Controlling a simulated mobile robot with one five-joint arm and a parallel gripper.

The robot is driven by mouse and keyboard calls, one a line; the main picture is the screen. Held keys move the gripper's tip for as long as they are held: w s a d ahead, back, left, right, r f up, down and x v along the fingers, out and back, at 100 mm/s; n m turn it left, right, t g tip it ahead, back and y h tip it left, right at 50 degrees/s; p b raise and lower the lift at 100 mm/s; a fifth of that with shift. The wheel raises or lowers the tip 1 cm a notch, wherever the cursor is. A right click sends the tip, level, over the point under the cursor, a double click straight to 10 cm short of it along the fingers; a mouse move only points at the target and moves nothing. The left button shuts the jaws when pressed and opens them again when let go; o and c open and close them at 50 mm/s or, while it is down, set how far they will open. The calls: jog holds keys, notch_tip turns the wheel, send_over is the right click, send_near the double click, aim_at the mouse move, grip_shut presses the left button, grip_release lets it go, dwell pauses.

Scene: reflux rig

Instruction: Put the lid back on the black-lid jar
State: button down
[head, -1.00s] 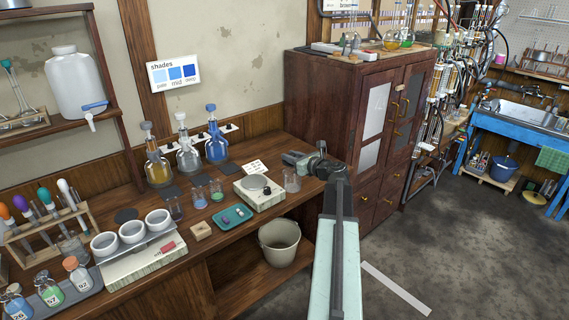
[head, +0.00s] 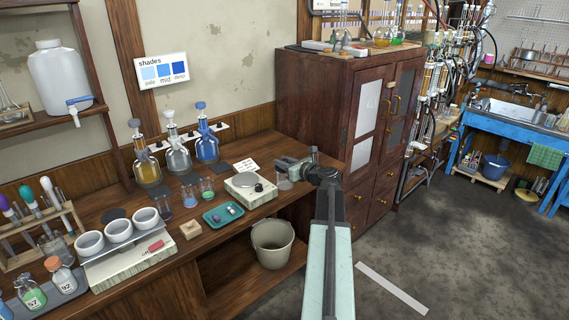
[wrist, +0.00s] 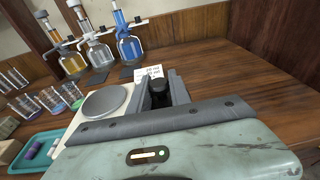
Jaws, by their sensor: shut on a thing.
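My gripper (head: 284,165) is over the right end of the wooden bench, beside the scale. In the wrist view its fingers (wrist: 162,90) are shut on a small dark round thing (wrist: 160,93), which looks like the black lid. A clear glass vessel (head: 284,183) stands on the bench just below the gripper in the head view, partly covered by it. It may be the open jar, but I cannot tell for sure. My gripper hides that spot in the wrist view.
The scale (head: 250,188) with a round grey plate stands left of my gripper. A teal tray (head: 224,222) and small glasses are further left. Three stoppered flasks (head: 207,147) stand at the back. A tall wooden cabinet (head: 325,100) rises behind on the right. A bucket (head: 273,252) sits below.

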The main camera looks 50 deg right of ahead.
jog(key=shift+f, duration=0.2)
jog(key=c, duration=1.2)
grip_release()
jog(key=shift+r, duration=0.1)
jog(key=shift+r+p, duration=0.3)
jog(key=shift+p, duration=0.05)
jog(key=shift+r+p, duration=0.65)
jog(key=shift+r, duration=0.05)
jog(key=s+a+r+p, duration=0.1)
jog(key=s, duration=1)
jog(key=shift+s+a+r, duration=0.15)
jog(key=shift+s, duration=0.25)
